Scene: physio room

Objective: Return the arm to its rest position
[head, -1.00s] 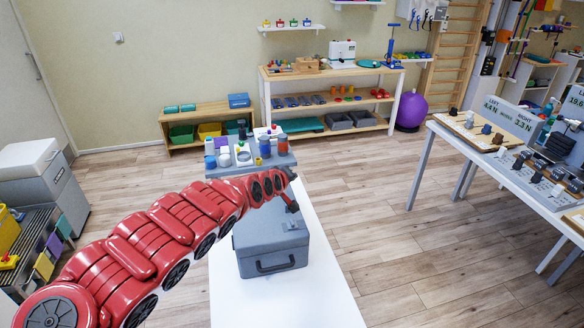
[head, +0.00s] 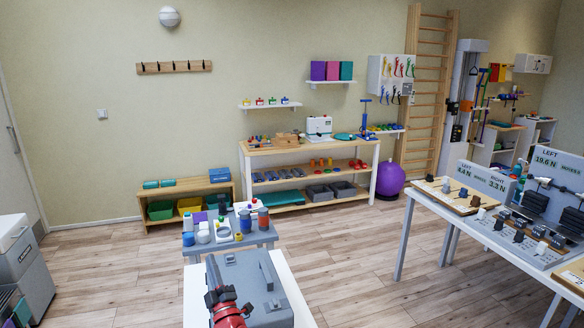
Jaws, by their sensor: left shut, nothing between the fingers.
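My left arm shows only as a short red piece at the bottom edge, left of centre. Its black left gripper (head: 222,296) is shut and empty. It shows in front of the left part of the grey case (head: 262,284). I cannot tell whether it touches the case. The closed case lies on a white table (head: 196,292). My right gripper is not in view.
A small grey stand (head: 262,238) with bottles and jars is just behind the case. A long table (head: 420,212) with force displays stands on the right. Wooden shelves (head: 300,150) and a purple ball (head: 390,180) are at the back wall. Floor between is clear.

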